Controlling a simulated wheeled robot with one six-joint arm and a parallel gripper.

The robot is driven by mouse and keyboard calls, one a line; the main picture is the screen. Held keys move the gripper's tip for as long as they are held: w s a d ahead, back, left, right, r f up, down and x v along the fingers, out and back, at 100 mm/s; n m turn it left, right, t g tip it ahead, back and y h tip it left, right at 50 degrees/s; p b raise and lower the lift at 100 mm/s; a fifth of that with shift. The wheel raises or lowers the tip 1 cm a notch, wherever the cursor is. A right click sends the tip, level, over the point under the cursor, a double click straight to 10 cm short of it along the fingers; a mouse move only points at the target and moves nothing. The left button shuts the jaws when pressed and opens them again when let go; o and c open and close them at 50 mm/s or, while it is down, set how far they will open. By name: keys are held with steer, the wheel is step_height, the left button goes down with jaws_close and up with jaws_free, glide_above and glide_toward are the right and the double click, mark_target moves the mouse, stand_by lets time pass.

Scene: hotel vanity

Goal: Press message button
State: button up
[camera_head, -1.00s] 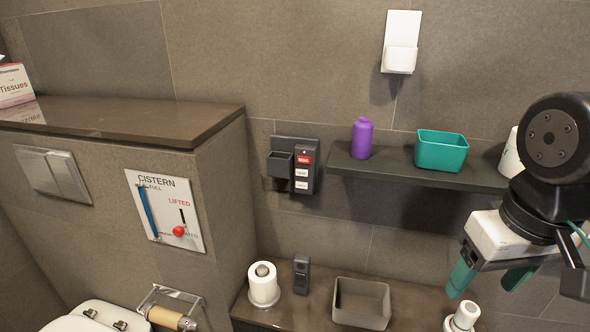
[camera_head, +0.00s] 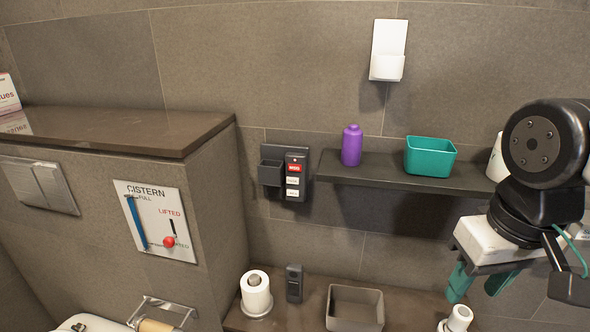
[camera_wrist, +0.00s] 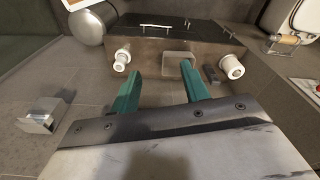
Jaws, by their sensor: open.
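A dark control unit (camera_head: 295,176) sits in a holder on the wall, left of the shelf, in the head view. It has a red label at the top and two white labels below. The lettering is too small to read, so I cannot tell which is the message button. My gripper (camera_head: 479,284) hangs at the right with its two teal fingers apart and empty. It is well to the right of the unit and lower, touching nothing. The wrist view also shows the open fingers (camera_wrist: 161,72), with the counter beyond them; the wall unit is not clearly visible there.
A shelf (camera_head: 410,170) holds a purple bottle (camera_head: 351,146) and a teal box (camera_head: 430,157). A cistern panel (camera_head: 155,221) and ledge stand at left.

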jaws_close()
stand_by(1.4)
